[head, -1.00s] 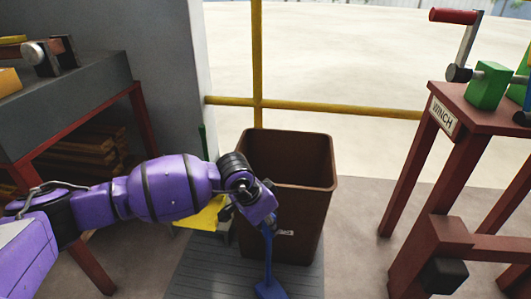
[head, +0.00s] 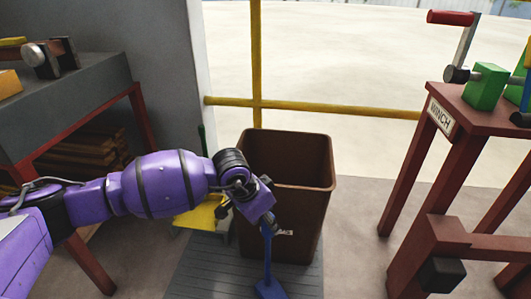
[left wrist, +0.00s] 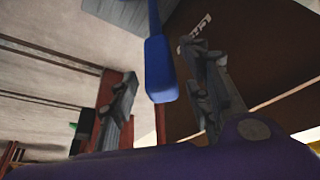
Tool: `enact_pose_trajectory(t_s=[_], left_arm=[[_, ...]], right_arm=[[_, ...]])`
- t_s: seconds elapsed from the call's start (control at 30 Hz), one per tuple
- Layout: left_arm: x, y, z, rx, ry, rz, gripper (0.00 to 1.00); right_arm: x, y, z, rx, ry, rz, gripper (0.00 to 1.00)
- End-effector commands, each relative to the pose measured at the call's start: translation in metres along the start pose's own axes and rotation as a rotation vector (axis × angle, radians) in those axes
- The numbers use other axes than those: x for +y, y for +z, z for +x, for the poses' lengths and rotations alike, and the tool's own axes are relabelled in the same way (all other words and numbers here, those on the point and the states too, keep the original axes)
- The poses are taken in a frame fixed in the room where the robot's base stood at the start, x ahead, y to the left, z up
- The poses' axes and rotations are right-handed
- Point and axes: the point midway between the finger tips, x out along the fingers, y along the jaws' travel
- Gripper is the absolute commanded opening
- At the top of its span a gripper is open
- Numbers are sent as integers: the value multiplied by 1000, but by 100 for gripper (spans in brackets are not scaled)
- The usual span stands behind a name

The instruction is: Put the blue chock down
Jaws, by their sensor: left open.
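The blue chock (head: 268,289) rests on the grey ribbed mat (head: 205,275) in front of the brown bin, at the bottom of the head view. Its upright blue handle rises from the base to my left gripper (head: 264,219). In the left wrist view the handle (left wrist: 158,65) runs between the two spread fingers of my left gripper (left wrist: 165,62), with a visible gap on both sides. The left gripper is open around the handle's upper end. In the head view its fingers are mostly hidden behind the purple wrist. My right gripper is not in view.
The brown bin (head: 311,200) stands just behind the chock. A yellow object (head: 205,214) lies beside the bin, under my arm. A red winch stand (head: 468,120) is at right, a grey-topped bench (head: 75,88) at left. The floor between bin and winch is clear.

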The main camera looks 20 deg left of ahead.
Motion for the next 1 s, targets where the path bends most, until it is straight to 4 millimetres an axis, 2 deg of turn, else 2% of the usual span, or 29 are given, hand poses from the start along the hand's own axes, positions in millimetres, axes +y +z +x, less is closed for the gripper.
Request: enact_pose_trajectory(t_s=[0.03,0.2,0.43,0.63,0.93,1.0], left_arm=[[-1,-3,-15,5,-4,3,45],[-1,-3,-55,4,-5,4,45],[0,-2,-93,4,-3,2,45],[0,-1,-105,1,-1,1,45],[1,0,-104,1,2,-2,45],[10,3,-99,0,30,-28,45]], right_arm=[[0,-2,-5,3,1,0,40],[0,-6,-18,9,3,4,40],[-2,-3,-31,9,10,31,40],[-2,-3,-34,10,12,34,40],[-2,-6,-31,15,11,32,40],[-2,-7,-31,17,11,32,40]])
